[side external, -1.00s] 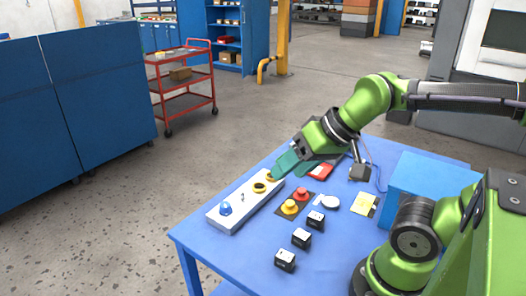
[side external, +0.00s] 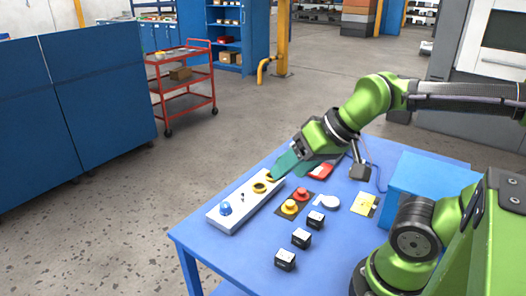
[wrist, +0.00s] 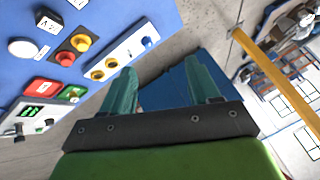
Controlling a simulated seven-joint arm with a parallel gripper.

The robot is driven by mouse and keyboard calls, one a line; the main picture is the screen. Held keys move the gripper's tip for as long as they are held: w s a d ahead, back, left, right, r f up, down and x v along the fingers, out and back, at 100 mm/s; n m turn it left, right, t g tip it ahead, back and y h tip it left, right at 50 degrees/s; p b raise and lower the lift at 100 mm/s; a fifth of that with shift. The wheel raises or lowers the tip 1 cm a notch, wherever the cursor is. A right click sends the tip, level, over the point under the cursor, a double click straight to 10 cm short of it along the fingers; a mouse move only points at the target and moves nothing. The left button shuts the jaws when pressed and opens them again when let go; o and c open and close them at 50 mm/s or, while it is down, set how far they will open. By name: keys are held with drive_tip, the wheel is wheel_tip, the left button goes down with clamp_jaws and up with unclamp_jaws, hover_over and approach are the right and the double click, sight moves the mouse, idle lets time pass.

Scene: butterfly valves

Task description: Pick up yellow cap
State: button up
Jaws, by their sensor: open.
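A yellow cap (side external: 289,207) sits beside a red cap (side external: 302,194) on a dark plate on the blue table; in the wrist view the yellow cap (wrist: 81,42) is at the upper left. Two yellow rings with dark centres (side external: 260,187) sit on a white panel (side external: 240,205); they also show in the wrist view (wrist: 97,75). My gripper (side external: 284,170) is above the far end of that panel, beyond the yellow cap and apart from it. Its teal fingers (wrist: 160,75) are spread and empty. In the side view the fingers partly cover the farther ring.
A blue lamp (side external: 225,208) stands on the panel's near end. Several black cubes (side external: 301,238), a white round part (side external: 326,202), a yellow card (side external: 363,204) and a red box (side external: 320,171) lie on the table. A blue box (side external: 420,180) stands at the right.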

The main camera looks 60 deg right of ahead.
drive_tip(key=n+g+h, duration=0.2)
drive_tip(key=n+g, duration=0.5)
hover_over(289, 202)
wheel_tip(289, 202, down, 7)
wheel_tip(289, 202, down, 17)
drive_tip(key=shift+r, duration=0.15)
drive_tip(key=c, duration=1.1)
